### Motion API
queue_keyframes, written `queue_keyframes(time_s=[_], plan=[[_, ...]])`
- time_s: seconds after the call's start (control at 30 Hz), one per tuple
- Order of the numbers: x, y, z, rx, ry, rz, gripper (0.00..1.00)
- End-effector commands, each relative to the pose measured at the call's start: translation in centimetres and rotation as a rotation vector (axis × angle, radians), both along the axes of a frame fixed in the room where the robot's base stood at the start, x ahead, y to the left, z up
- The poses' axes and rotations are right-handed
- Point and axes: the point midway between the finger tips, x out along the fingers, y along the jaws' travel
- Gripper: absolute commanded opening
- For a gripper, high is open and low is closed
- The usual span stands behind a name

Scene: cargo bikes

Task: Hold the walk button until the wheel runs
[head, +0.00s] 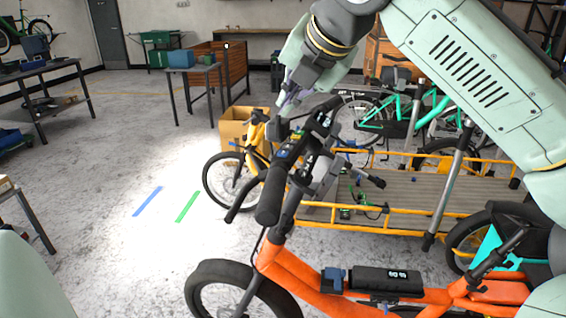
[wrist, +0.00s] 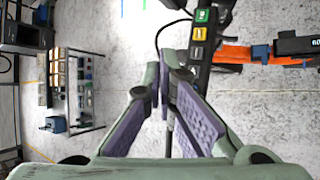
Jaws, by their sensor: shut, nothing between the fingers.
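An orange cargo bike (head: 300,268) stands in the foreground, its black handlebar (head: 268,196) raised toward me. A small control pad with green (wrist: 202,15), yellow (wrist: 199,33) and grey (wrist: 196,52) buttons shows at the top of the wrist view. Their labels are too small to read, so I cannot tell which is the walk button. My gripper (wrist: 163,82) is shut and empty, with its tips to the lower left of the pad; contact is not visible. In the head view my gripper (head: 286,103) is above the handlebar. The front wheel (head: 226,290) is partly cut off; I cannot tell whether it turns.
Bare floor (head: 110,240) lies to the left.

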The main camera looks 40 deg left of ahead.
Motion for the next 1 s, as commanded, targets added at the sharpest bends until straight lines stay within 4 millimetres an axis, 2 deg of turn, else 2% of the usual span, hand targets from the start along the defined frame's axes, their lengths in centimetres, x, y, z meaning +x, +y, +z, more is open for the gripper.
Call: queue_keyframes(time_s=[0.03, 0.1, 0.4, 1.0], plan=[[0.0, 0.0, -1.5, 0.000, -0.002, -0.001, 0.00], [0.0, -0.1, -2.5, -0.001, -0.001, -0.001, 0.00], [-0.2, -0.1, -5.2, 0.001, 0.002, 0.000, 0.00], [-0.2, -0.1, -5.4, 0.000, 0.001, -0.001, 0.00]])
